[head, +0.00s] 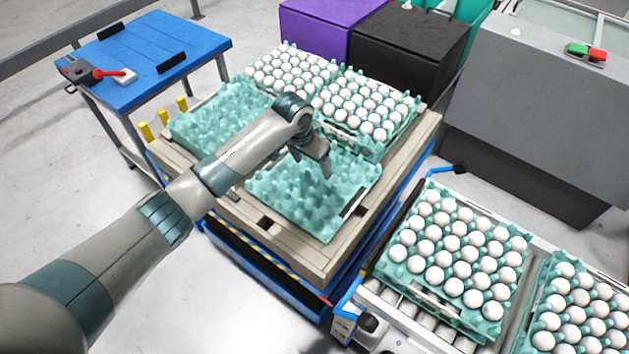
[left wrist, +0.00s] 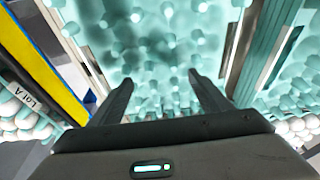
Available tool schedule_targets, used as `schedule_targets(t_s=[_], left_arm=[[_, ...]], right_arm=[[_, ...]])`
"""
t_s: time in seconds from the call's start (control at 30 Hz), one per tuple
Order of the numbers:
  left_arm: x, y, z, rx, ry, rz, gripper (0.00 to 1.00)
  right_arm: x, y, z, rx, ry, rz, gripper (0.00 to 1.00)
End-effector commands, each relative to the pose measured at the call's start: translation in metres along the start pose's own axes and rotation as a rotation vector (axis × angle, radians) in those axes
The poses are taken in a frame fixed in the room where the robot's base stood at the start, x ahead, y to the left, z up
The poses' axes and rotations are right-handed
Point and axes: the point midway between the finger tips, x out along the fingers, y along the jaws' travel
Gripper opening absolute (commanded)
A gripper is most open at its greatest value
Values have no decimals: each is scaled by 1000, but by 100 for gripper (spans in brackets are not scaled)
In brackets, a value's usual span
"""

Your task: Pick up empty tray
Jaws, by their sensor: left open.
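An empty teal egg tray (head: 300,212) lies at the front corner of the wooden pallet (head: 262,222). A second empty teal tray (head: 215,118) lies behind and left of it. My left gripper (head: 327,172) is above the back part of the front empty tray, fingers pointing down. In the left wrist view the gripper (left wrist: 160,84) is open, with two spread fingers and nothing between them. The studded surface of an empty tray (left wrist: 150,50) fills the view beyond the fingers. I cannot tell whether the fingertips touch it. My right gripper is not in view.
Egg-filled trays (head: 372,108) sit at the back of the pallet. More full trays (head: 455,250) stand on the conveyor at right. A blue table (head: 150,55) is at back left. Purple (head: 325,28) and black (head: 405,45) boxes and a grey machine (head: 535,100) stand behind.

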Motion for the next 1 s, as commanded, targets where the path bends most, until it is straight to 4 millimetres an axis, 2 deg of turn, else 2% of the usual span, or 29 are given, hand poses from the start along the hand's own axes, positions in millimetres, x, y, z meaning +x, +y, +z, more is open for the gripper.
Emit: schedule_targets(t_s=[0.33, 0.7, 1.0], left_arm=[[4, 0, 1, -1, -3, 0, 71], [42, -3, 2, -1, -3, 1, 71], [52, -3, 2, 0, 0, 0, 71]], right_arm=[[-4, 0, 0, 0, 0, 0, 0], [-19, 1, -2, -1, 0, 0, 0], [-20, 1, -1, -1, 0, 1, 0]])
